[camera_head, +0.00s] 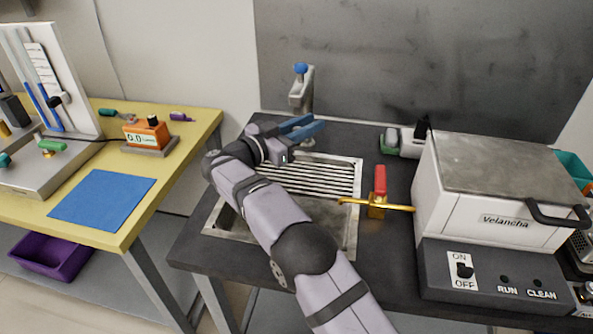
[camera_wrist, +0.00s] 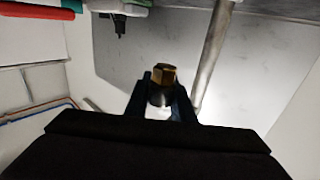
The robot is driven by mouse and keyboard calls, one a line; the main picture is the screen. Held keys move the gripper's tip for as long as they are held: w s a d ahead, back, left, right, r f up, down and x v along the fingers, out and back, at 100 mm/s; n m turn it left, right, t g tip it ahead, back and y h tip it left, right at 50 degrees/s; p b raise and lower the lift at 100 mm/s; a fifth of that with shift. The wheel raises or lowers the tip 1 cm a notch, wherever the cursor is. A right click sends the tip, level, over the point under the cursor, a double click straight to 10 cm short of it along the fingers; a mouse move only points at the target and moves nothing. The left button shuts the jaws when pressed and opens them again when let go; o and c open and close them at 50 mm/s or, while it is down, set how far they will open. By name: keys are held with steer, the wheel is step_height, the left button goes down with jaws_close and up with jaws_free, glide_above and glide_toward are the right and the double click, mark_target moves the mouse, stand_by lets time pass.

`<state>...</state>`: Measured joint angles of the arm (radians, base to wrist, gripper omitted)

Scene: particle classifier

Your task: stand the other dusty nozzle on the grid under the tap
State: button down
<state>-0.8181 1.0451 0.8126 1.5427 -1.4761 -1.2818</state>
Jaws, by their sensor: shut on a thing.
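My gripper (camera_head: 308,127), with blue fingers, reaches over the sink beside the tap (camera_head: 302,90). In the wrist view the fingers (camera_wrist: 162,100) are shut on a nozzle (camera_wrist: 163,75) with a brass hex end and a darker, greyish part between the fingers. The tap has a blue knob on top. A grey metal pipe (camera_wrist: 212,60) stands right of the nozzle in the wrist view.
A brass valve with a red handle (camera_head: 380,180) stands right of the sink. The white Velancha machine (camera_head: 480,210) is farther right. A yellow table (camera_head: 200,133) on the left bears a blue mat (camera_head: 103,199) and an orange meter (camera_head: 147,134). A dark panel stands behind the tap.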

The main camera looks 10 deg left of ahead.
steer(key=shift+f+b, duration=0.35)
steer(key=shift+f, duration=4.7)
steer(key=shift+f, duration=0.15)
steer(key=c, duration=1.5)
jaws_free()
steer(key=shift+v, duration=3.8)
steer(key=shift+w, duration=0.1)
